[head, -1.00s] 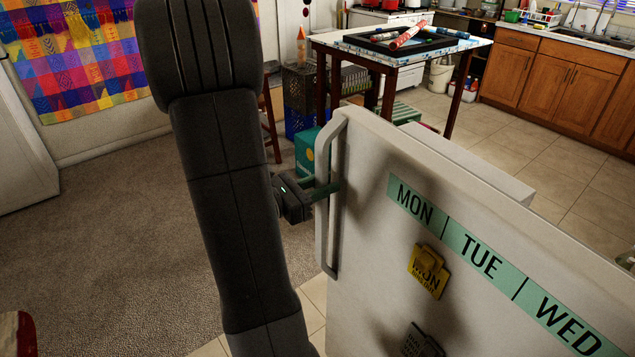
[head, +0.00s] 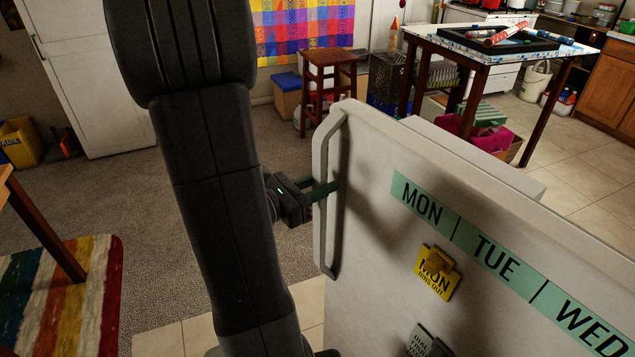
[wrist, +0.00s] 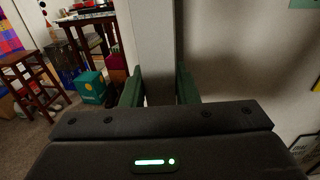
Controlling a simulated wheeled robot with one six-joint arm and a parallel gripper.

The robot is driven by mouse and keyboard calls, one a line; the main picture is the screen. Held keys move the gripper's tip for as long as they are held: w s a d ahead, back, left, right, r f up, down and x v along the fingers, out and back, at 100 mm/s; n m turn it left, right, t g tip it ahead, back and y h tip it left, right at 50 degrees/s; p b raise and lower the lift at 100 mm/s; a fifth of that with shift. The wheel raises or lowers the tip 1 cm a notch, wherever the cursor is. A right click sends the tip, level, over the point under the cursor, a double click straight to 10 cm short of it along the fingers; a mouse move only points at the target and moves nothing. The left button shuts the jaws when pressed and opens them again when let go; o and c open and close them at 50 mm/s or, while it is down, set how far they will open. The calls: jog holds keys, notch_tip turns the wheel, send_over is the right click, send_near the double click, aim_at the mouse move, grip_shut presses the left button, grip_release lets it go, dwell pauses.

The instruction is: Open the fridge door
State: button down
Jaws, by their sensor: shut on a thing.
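The white fridge door (head: 375,215) fills the right of the head view, with a green weekday strip (head: 475,250) and a yellow magnet (head: 436,273) on its face. Its long upright handle (head: 320,235) runs along the door's left edge. My gripper (head: 328,190) is at the handle's middle, with its green fingers around the bar. In the wrist view the handle (wrist: 156,50) stands upright between the two green fingers (wrist: 159,88). The door appears to stand out into the room, with an inner ledge (head: 480,160) showing behind it. The fridge's inside is hidden.
A table (head: 500,45) with rolls and a tray stands behind the door. A wooden stool (head: 328,75) and boxes are at the back middle. A striped rug (head: 65,290) and a table leg (head: 45,225) are at the left. Grey carpet between them is clear.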

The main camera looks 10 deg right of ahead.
jog(key=shift+a, duration=0.1)
dwell(0.3)
jog(key=c, duration=1.1)
grip_release()
jog(key=shift+a, duration=0.1)
jog(key=shift+b+v, duration=0.35)
jog(key=shift+v, duration=6.5)
jog(key=shift+s, duration=0.15)
jog(key=shift+x, duration=5.45)
jog(key=shift+a, duration=0.1)
